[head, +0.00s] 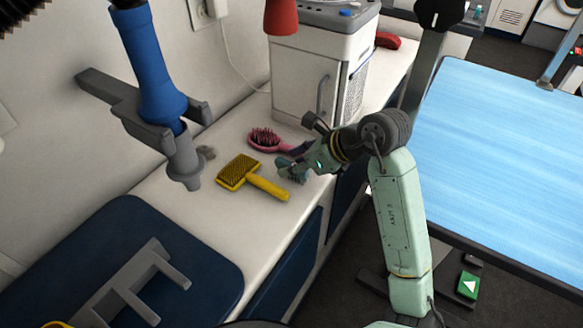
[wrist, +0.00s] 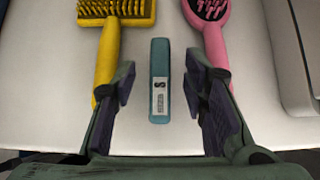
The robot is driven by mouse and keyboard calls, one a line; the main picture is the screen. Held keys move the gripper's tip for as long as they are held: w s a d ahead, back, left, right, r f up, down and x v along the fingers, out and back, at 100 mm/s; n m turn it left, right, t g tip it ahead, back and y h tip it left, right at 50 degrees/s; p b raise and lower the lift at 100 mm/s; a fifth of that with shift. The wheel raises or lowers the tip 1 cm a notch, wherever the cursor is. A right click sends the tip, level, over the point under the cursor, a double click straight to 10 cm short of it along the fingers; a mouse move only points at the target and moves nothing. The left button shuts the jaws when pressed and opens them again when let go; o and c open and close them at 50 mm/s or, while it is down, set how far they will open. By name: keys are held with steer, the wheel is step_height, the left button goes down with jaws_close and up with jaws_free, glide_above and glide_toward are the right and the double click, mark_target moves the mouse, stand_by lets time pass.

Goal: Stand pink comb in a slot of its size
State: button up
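The only pink grooming tool I see is a bristled brush (head: 266,139), lying on the white counter with its handle running behind my gripper (head: 293,160). It also shows at the upper right of the wrist view (wrist: 212,25), bristles up, beyond my right finger. I make out no separate pink comb. My gripper is open and low over the counter. Between its spread fingers in the wrist view lies a small teal block (wrist: 160,65) with a white label marked S; the fingers are apart from it. No sized slot is clearly recognisable.
A yellow slicker brush (head: 240,173) lies beside the pink one. A grey rack-like piece (head: 135,285) is on the dark blue mat (head: 60,245) at lower left. A grey cabinet (head: 300,85) stands behind. A blue-topped table (head: 500,160) is at right.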

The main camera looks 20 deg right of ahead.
steer(key=shift+c, duration=0.4)
jaws_close()
steer(key=shift+r, duration=0.15)
